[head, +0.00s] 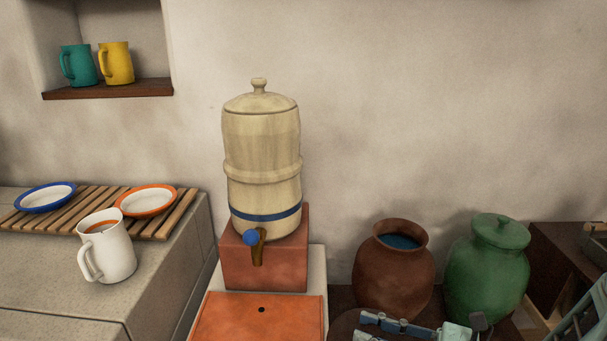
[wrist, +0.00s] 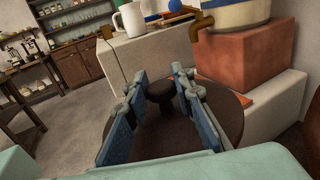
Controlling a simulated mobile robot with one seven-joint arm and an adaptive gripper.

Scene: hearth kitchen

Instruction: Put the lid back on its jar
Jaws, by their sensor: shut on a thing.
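A brown clay jar (head: 393,278) stands open at the lower right of the head view, with blue showing inside its mouth. A dark brown round lid (head: 345,325) is at the bottom edge of the head view, in front of the jar and slightly left. In the wrist view the lid (wrist: 228,115) lies below the fingers, its knob (wrist: 160,90) between them. My gripper (wrist: 159,84) is shut on this knob. In the head view my gripper (head: 366,327) is partly cut off by the bottom edge. The jar's mouth is uncovered.
A green lidded jar (head: 487,268) stands right of the brown jar. A water dispenser (head: 262,150) with a tap stands on a red block (head: 262,270) to the left. A white mug (head: 107,250) stands on the left counter. The wall behind the jars is bare.

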